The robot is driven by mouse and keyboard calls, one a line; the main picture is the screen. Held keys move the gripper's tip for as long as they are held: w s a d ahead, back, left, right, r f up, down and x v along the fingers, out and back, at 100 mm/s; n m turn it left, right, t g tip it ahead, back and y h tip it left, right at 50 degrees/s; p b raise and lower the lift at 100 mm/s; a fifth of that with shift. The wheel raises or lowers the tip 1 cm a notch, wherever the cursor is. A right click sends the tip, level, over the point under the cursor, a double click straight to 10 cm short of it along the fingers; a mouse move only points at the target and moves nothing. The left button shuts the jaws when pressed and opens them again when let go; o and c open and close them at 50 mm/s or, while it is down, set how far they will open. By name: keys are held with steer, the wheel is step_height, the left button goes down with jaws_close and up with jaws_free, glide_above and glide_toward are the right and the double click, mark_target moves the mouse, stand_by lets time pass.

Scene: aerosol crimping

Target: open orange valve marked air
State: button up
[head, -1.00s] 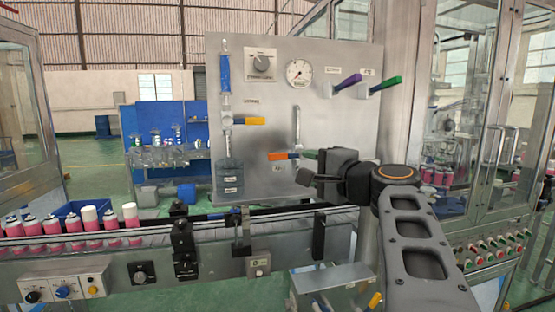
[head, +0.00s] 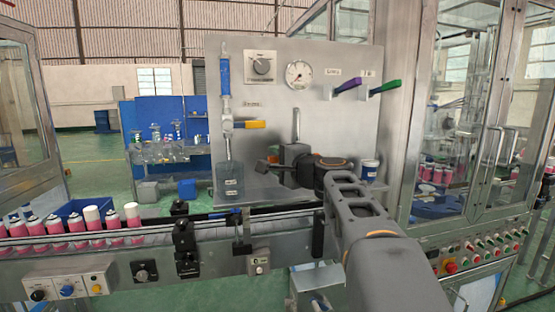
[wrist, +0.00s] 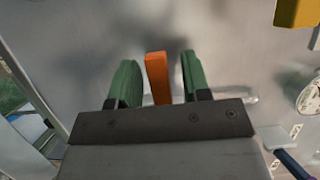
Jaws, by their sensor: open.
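The orange valve handle (wrist: 156,85) shows in the wrist view as an upright bar against the grey panel. My gripper (wrist: 158,72) is open, with one green finger on each side of the handle. There is a gap between the handle and each finger; whether the handle lies at their full depth I cannot tell. In the head view my gripper (head: 268,165) is in front of the lower middle of the panel (head: 340,120), and my arm hides the orange handle. No "air" label is readable.
A yellow-orange handle (head: 249,124) is up and left on the panel. Purple (head: 348,86) and green (head: 387,85) handles are at its upper right, a gauge (head: 299,74) at the top. A conveyor with pink cans (head: 70,228) runs below.

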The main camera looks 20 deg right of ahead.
jaws_close()
stand_by(0.3)
